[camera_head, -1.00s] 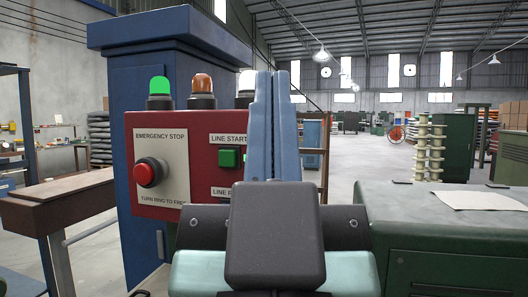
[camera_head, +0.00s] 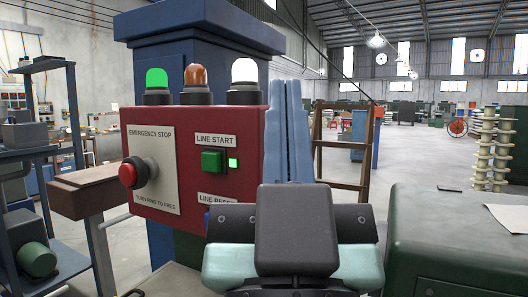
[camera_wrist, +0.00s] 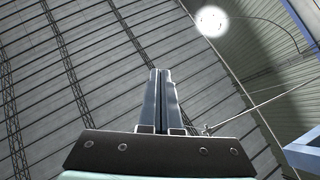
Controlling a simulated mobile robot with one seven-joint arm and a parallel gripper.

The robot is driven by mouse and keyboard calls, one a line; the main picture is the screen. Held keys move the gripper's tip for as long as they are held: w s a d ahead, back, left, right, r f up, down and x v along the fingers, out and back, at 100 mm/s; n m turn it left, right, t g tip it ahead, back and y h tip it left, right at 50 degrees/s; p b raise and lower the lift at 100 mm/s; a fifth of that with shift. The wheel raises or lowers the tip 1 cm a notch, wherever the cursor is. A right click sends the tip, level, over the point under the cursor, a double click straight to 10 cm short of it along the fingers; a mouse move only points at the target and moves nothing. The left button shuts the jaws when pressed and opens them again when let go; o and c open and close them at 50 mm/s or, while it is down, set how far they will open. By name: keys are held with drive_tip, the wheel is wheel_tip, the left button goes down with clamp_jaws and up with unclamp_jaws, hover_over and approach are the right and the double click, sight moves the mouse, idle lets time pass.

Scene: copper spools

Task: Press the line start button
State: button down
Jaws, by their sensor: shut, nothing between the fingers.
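The green line start button (camera_head: 212,161) sits on the front of a red control box (camera_head: 185,198), under a "LINE START" label. A small lit green square (camera_head: 233,163) is just to its right. My gripper (camera_head: 288,88) points upward, with its two blue fingers shut together and nothing between them. In the head view it stands to the right of the button and overlaps the box's right edge. The wrist view shows the shut fingers (camera_wrist: 161,72) against the roof; the button and box front are not seen there.
A red emergency stop knob (camera_head: 132,173) juts from the box's left side. Green, orange and white lamps (camera_head: 197,80) stand on top. A blue cabinet (camera_head: 190,38) rises behind. A green cabinet (camera_head: 455,235) is at right, and a brown bench (camera_head: 90,192) at left.

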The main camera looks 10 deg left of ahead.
sight(211, 162)
drive_tip(key=w+a+r+n+g+y+p, duration=0.1)
drive_tip(key=w+a+g+y+p, duration=0.2)
drive_tip(key=w+a+y+p, duration=0.45)
drive_tip(key=s+a+f+m+g+h+p, duration=0.1)
drive_tip(key=a+f+m+g+p, duration=0.3)
drive_tip(key=p, duration=1.7)
drive_tip(key=s+a+f+m, duration=0.1)
drive_tip(key=a+f+m, duration=0.3)
drive_tip(key=f, duration=0.1)
drive_tip(key=shift+s+f+m+g+p, duration=0.25)
drive_tip(key=shift+m+g+p, duration=0.05)
drive_tip(key=shift+m+g, duration=0.1)
drive_tip(key=shift+h, duration=0.25)
drive_tip(key=w+d, duration=0.3)
drive_tip(key=w, duration=0.5)
drive_tip(key=shift+w+b, duration=0.2)
drive_tip(key=shift+b, duration=0.25)
drive_tip(key=shift+w+d, duration=0.2)
drive_tip(key=shift+w, duration=0.15)
